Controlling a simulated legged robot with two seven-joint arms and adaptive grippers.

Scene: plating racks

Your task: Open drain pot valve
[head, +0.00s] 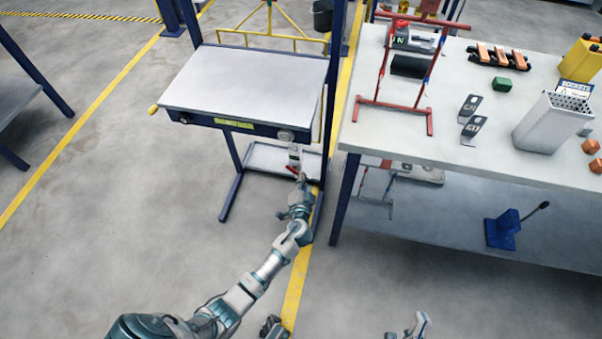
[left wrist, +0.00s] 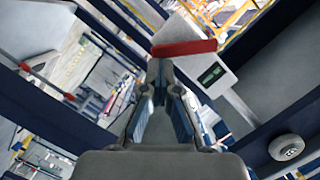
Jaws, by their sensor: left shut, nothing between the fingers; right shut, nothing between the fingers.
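The drain pot valve is a small pale box (head: 295,154) with a red lever (head: 292,169), low beneath the front right of the blue-framed station. In the left wrist view, the red lever (left wrist: 183,48) lies crosswise on the pale body (left wrist: 203,70), which has a dark label. My left gripper (head: 300,183) reaches up to the lever. Its fingers (left wrist: 160,68) are shut and empty, with their tips just below the lever; I cannot tell whether they touch it. My right gripper (head: 418,326) shows only partly at the bottom edge, shut and away from the valve.
The station's grey top (head: 245,80) overhangs the valve, with a round knob (head: 285,135) on its front. A lower tray (head: 262,160) sits behind the valve. A workbench (head: 465,125) with a red rack (head: 400,65) stands to the right. Floor at left is clear.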

